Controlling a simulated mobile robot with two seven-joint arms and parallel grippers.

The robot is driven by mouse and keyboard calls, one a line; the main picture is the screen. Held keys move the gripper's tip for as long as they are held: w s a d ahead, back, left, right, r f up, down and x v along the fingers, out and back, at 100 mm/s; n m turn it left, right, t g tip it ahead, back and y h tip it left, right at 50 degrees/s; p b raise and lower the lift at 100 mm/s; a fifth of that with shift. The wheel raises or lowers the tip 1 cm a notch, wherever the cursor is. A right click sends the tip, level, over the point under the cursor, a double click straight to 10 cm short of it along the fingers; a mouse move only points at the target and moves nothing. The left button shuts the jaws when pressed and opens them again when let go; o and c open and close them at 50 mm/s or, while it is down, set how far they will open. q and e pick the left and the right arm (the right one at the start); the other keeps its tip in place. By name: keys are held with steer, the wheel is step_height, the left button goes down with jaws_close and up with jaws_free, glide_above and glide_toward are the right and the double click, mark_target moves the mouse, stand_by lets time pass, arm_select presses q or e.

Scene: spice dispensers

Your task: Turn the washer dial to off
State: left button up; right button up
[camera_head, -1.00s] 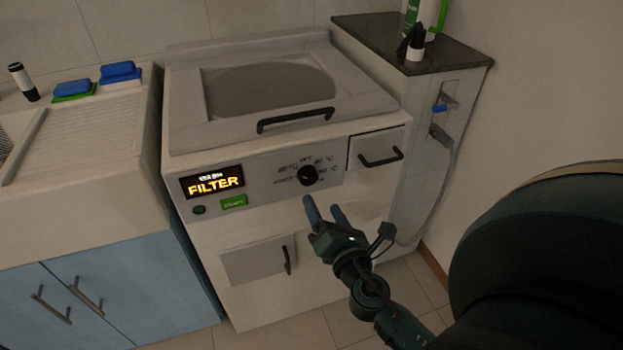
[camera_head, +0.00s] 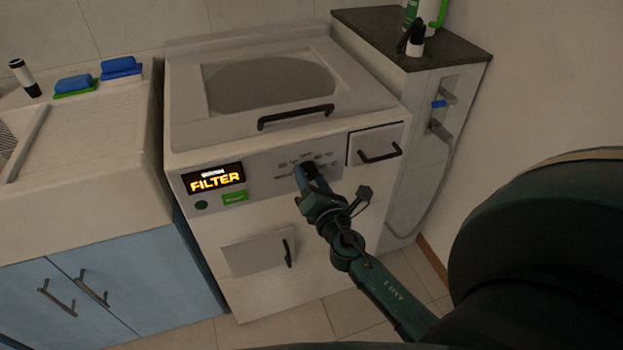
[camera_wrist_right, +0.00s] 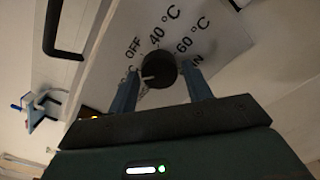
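The washer (camera_head: 275,205) is a white top-loader with a grey control panel. Its black dial (camera_wrist_right: 158,71) shows in the right wrist view, ringed by labels such as OFF, 40 °C and 60 °C. The dial's pale pointer mark lies at its left side, below OFF and near a partly hidden label. My right gripper (camera_head: 306,174) is at the panel. In the wrist view its two blue fingers (camera_wrist_right: 160,92) stand apart on either side of the dial, with gaps visible. In the head view the gripper partly covers the dial. My left gripper is not in view.
The panel has a lit FILTER display (camera_head: 214,178) and a green button (camera_head: 235,197). A drawer with a black handle (camera_head: 380,153) is right of the dial. A lid handle (camera_head: 295,116) is above. A sink cabinet (camera_head: 85,290) stands at left.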

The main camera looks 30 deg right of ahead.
steer(key=c, duration=0.7)
steer(key=m+b, duration=0.2)
steer(key=m, duration=0.7)
steer(key=shift+m+b, duration=0.3)
steer(key=shift+b, duration=0.05)
stand_by(0.3)
steer(key=o, duration=1)
